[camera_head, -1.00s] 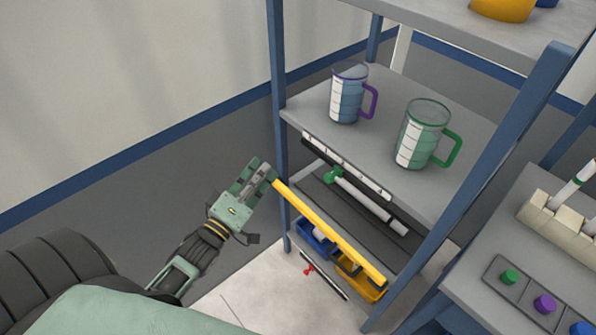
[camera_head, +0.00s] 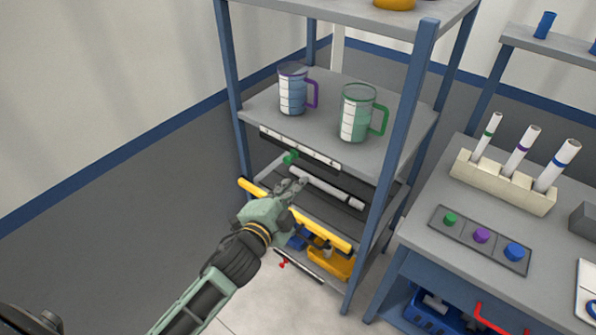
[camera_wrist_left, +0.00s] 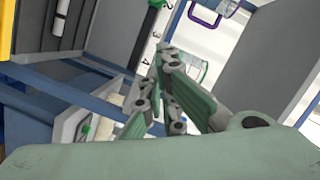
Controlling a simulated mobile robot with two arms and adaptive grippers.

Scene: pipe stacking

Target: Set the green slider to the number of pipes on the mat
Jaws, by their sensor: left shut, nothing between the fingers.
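The green slider (camera_head: 290,157) sits toward the left part of a white numbered scale strip (camera_head: 318,157) on the front edge of the mug shelf. The digits are too small to read in the head view; a 3 and a 4 show in the left wrist view, with a green part (camera_wrist_left: 157,4) at its top edge. One grey-white pipe (camera_head: 330,187) lies on the dark mat (camera_head: 362,210) below; my gripper hides part of the mat. My left gripper (camera_head: 301,182) is shut and empty, just below the slider, near the pipe's left end. The right gripper is not in view.
A yellow bar (camera_head: 325,234) crosses the shelf front below my gripper. A purple-handled mug (camera_head: 293,92) and a green-handled mug (camera_head: 357,115) stand above. A blue post (camera_head: 392,160) stands to the right. A workbench with a pipe rack (camera_head: 500,183) is further right.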

